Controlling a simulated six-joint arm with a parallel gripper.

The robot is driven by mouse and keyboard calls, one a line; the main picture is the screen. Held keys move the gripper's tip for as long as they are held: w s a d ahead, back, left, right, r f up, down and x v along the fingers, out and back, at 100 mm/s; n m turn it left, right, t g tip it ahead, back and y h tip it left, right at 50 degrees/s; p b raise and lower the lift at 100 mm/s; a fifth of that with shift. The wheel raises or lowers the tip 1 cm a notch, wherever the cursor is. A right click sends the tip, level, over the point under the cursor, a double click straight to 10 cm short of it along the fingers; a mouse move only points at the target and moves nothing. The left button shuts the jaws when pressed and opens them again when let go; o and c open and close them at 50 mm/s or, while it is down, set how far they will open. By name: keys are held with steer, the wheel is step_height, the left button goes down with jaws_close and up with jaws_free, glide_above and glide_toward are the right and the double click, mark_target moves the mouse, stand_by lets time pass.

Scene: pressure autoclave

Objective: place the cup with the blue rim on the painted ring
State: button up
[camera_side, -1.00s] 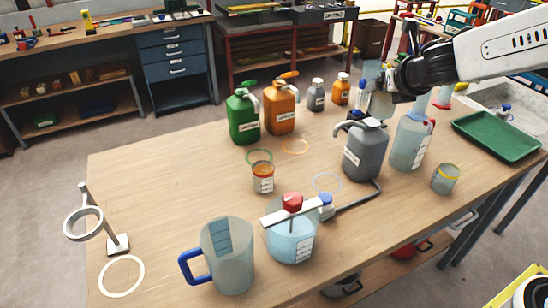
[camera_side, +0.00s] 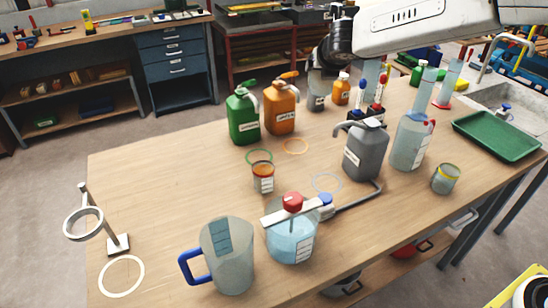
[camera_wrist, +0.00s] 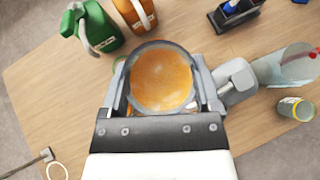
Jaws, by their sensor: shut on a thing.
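My gripper (camera_wrist: 162,82) is shut on a cup (camera_wrist: 160,80), with one finger on each side of it. From above, the cup has a grey-blue rim and an orange inside. Painted rings lie on the table: white (camera_side: 121,276) at front left, green (camera_side: 259,156), orange (camera_side: 296,146) and pale blue (camera_side: 327,182) near the middle. I cannot tell from the pictures which ring is meant.
An orange-rimmed cup (camera_side: 263,180) stands by the green ring, a yellow-rimmed cup (camera_side: 446,180) at right. Green (camera_side: 243,118) and orange (camera_side: 280,110) jugs, a grey can (camera_side: 365,150), a lidded beaker (camera_side: 292,238), a pitcher (camera_side: 228,255) and a ring stand (camera_side: 118,244) are obstacles. The left table is fairly clear.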

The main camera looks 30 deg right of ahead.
steer(key=shift+w+a+f, duration=0.2)
steer(key=shift+w+a, duration=0.3)
steer(key=shift+w, duration=0.1)
glide_above(306, 172)
step_height(306, 172, down, 8)
steer(key=shift+w+f, duration=0.1)
steer(key=shift+f, duration=0.05)
step_height(306, 172, down, 14)
stand_by(0.5)
steer(key=shift+f, duration=1.9)
steer(key=shift+f, duration=0.2)
steer(key=o, duration=1.1)
steer(key=shift+o, duration=0.2)
